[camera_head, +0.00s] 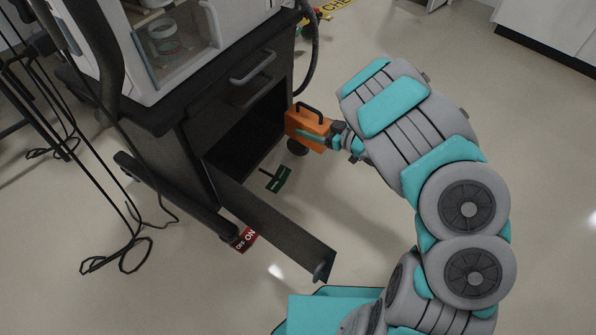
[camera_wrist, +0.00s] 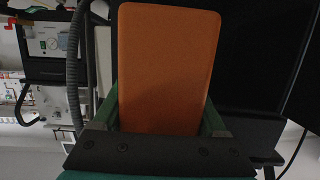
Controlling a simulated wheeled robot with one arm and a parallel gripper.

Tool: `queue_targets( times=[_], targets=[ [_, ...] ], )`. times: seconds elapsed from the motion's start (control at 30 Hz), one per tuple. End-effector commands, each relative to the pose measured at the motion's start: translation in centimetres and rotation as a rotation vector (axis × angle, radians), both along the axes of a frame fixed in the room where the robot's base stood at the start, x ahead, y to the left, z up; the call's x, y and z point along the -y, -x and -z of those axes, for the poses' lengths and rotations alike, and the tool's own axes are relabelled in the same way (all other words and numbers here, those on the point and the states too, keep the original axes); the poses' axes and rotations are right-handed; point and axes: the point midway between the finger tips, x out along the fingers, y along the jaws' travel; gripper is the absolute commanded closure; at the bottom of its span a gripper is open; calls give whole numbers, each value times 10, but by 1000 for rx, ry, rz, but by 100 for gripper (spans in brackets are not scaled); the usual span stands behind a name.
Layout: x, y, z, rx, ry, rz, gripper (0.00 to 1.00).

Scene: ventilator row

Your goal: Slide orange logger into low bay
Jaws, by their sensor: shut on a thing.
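The orange logger (camera_head: 308,124) is a box with a black handle on top. It also fills the middle of the wrist view (camera_wrist: 165,65). My gripper (camera_head: 322,137) is shut on it, with green fingers on both sides in the wrist view (camera_wrist: 162,118). The logger is at the right side of the dark cabinet's low bay (camera_head: 240,135), near its opening. I cannot tell whether any part of it is inside. The low bay is open and dark inside, and its door (camera_head: 275,232) stands swung out towards the front.
A closed drawer (camera_head: 252,78) with a handle sits above the bay. A green tag (camera_head: 277,180) is near the opening, and a red tag (camera_head: 243,239) lies by the door. Black cables and stands (camera_head: 60,120) are at left. Floor at right is clear.

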Motion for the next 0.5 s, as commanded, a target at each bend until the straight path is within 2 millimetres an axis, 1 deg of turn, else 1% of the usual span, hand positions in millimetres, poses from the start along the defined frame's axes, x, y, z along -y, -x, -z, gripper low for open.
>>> queue_targets(
  times=[0.03, 0.1, 0.2, 0.33, 0.4, 0.5],
  targets=[
    [-6, 17, 22, -2, -1, -46, 81],
    [-15, 39, 38, -1, 1, -105, 81],
    [-23, 65, 53, -1, 3, -168, 81],
    [-30, 87, 62, 2, 0, -218, 81],
    [-32, 92, 64, 3, 1, -231, 81],
    [-36, 94, 64, 4, 0, -238, 81]
  ],
)
